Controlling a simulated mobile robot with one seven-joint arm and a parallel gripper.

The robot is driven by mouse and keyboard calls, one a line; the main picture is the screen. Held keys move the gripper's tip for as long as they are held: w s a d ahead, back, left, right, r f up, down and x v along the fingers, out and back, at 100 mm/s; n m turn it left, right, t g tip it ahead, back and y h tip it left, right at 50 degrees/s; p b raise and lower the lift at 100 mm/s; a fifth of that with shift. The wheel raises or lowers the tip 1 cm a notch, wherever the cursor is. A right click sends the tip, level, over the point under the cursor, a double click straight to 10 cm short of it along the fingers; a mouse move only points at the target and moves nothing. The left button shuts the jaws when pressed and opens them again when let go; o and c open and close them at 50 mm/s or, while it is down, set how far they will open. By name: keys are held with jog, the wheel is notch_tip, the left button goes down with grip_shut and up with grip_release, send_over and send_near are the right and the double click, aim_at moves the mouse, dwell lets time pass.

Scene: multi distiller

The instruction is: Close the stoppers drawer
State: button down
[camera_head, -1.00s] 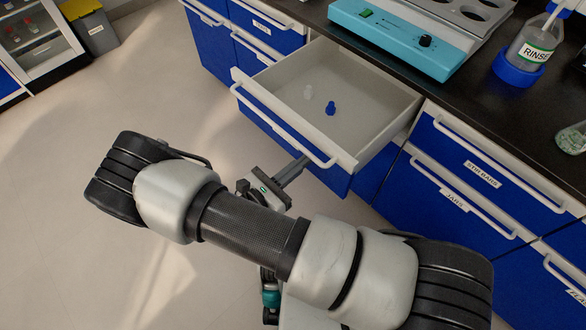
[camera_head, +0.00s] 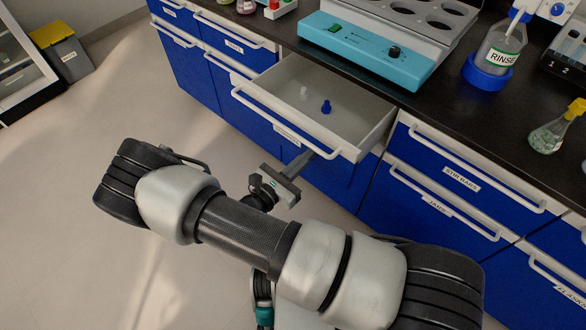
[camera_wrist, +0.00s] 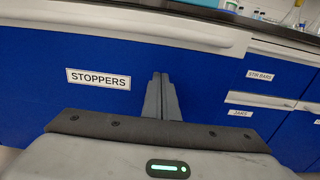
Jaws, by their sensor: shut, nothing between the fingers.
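The stoppers drawer (camera_head: 345,115) is pulled out part of the way from the bench, with a white handle bar along its front edge. Inside it are a blue stopper (camera_head: 326,107) and a clear stopper (camera_head: 304,93). In the wrist view its blue front carries a "STOPPERS" label (camera_wrist: 98,79). My gripper (camera_head: 304,158) is shut and empty, its fingers pointing at the drawer front below the handle. In the wrist view the fingertips (camera_wrist: 160,78) are at the blue front, right of the label; whether they touch it I cannot tell.
The dark countertop (camera_head: 420,100) holds a teal device (camera_head: 365,48) and a rinse bottle (camera_head: 497,50). Closed drawers labelled "STIR BARS" (camera_head: 462,178) and "JARS" (camera_head: 437,205) are to the right. A grey bin with a yellow lid (camera_head: 60,50) stands far left. The floor at left is clear.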

jog(key=x, duration=1.9)
jog(key=shift+w+d, duration=0.2)
jog(key=shift+d, duration=0.1)
jog(key=shift+w+d, duration=0.4)
jog(key=shift+w, duration=0.1)
jog(key=shift+w+r, duration=0.1)
jog(key=shift+w+d+r+b, duration=0.1)
jog(key=shift+b, duration=0.2)
